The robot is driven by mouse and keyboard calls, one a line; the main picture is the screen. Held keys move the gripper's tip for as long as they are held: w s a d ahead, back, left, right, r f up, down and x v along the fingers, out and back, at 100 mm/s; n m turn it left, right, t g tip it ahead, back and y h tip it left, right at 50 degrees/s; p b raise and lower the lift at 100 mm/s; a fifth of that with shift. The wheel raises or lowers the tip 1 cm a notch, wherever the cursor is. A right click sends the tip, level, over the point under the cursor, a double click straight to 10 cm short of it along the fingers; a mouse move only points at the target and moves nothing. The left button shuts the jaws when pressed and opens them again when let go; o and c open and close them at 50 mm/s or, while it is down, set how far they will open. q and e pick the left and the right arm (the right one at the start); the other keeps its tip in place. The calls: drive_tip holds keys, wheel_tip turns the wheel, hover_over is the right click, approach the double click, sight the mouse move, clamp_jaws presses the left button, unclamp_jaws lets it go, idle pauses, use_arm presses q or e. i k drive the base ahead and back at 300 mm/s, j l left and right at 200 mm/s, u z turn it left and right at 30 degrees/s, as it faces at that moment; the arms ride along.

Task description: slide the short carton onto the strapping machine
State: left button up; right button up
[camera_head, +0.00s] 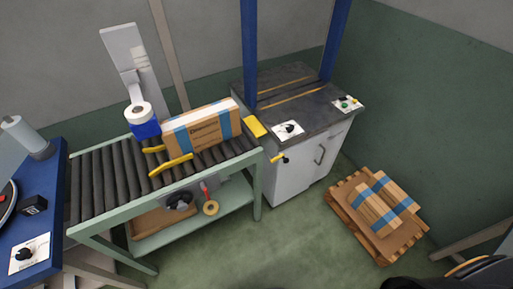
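The carton (205,132) is brown with blue bands and printed lettering. It stands on the right end of the roller conveyor (92,185), behind a yellow guide bar (171,165). The strapping machine (285,165) is a pale cabinet with a dark top and blue upright posts (249,50). It stands beyond the conveyor's right end. A yellow piece (255,126) lies between the carton and the machine top, and the carton is apart from the machine's slotted top. Neither of my grippers can be made out in the head view.
A wooden pallet (352,215) with banded cartons (375,207) is on the floor at right. A blue table (42,225) adjoins the conveyor's left end.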

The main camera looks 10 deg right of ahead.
sight(195, 130)
drive_tip(key=k+j+z, duration=0.2)
drive_tip(key=j+z, duration=0.15)
drive_tip(key=j, duration=0.15)
drive_tip(key=k+j+z, duration=0.65)
drive_tip(key=i+j, duration=0.05)
drive_tip(key=j, duration=0.05)
